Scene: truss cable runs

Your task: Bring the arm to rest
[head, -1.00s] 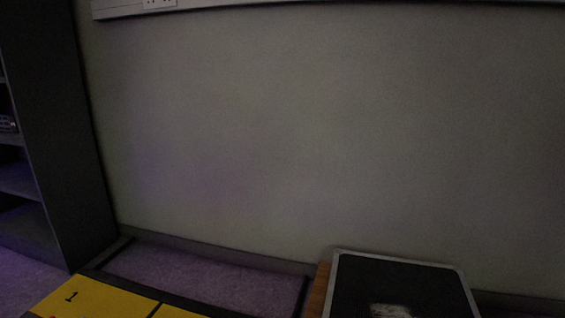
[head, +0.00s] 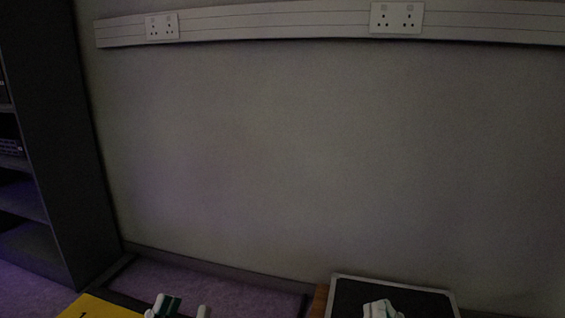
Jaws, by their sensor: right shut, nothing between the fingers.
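My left gripper (head: 182,310) shows at the bottom edge, left of centre, as white and green parts with a gap between them. It looks open, and nothing shows in the gap. My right gripper (head: 381,309) shows at the bottom edge, right of centre, in front of the dark panel. It is shut with nothing held. Only the upper ends of both grippers are in view; the rest of both arms is below the frame.
A dark panel with a silver rim (head: 395,283) lies at lower right beside a wooden edge (head: 319,301). A yellow board (head: 100,309) is at lower left. A dark shelf unit (head: 65,150) stands left. The wall (head: 300,150) carries socket trunking (head: 280,23).

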